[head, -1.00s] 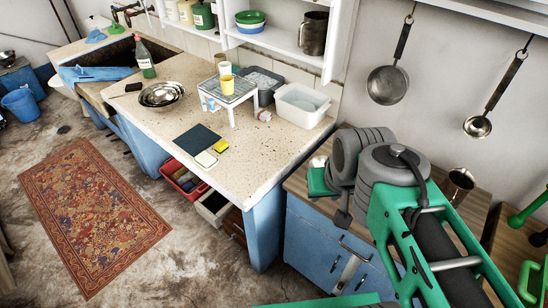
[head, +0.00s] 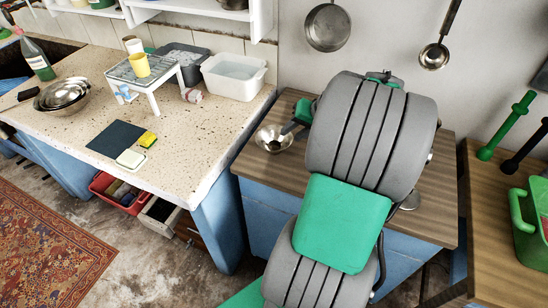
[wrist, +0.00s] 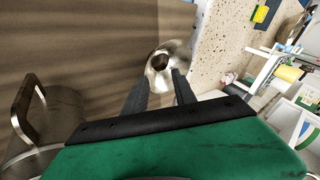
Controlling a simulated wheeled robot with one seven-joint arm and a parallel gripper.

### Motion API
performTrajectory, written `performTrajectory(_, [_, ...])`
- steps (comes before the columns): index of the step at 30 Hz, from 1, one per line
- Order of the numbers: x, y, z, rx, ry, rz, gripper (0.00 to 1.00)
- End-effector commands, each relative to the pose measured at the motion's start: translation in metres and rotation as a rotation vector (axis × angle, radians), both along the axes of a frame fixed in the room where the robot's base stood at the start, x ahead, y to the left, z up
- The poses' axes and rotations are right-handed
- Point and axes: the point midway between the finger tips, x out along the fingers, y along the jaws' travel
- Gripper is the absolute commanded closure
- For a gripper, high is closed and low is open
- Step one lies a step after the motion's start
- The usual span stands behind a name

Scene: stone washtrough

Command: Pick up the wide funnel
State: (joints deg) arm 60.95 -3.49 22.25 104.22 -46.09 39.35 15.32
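The wide funnel (head: 274,138) is shiny metal with a dark opening at its middle. It lies on the brown wooden counter (head: 250,166), near its left edge in the head view. In the wrist view the funnel (wrist: 168,64) is just beyond the fingertips. My gripper (head: 291,129) is beside the funnel's right side in the head view, partly hidden by my arm. In the wrist view my gripper (wrist: 161,80) has its two dark fingers apart, with nothing held between them. I cannot tell whether a finger touches the rim.
A metal mug (wrist: 32,125) stands close to my gripper, mostly hidden behind my arm in the head view. The speckled stone counter (head: 195,130) adjoins on the left, with a white tub (head: 234,78) and a small white stool (head: 150,85). Pans hang on the wall.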

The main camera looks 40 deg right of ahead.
Motion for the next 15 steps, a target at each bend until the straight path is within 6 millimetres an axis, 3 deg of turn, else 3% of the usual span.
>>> performTrajectory(1, [-0.006, -0.014, -0.013, 0.018, -0.015, -0.029, 0.67])
performTrajectory(4, [-0.006, -0.022, -0.019, 0.037, -0.029, -0.048, 0.67])
performTrajectory(15, [0.025, -0.006, -0.064, 0.039, -0.027, -0.047, 0.67])
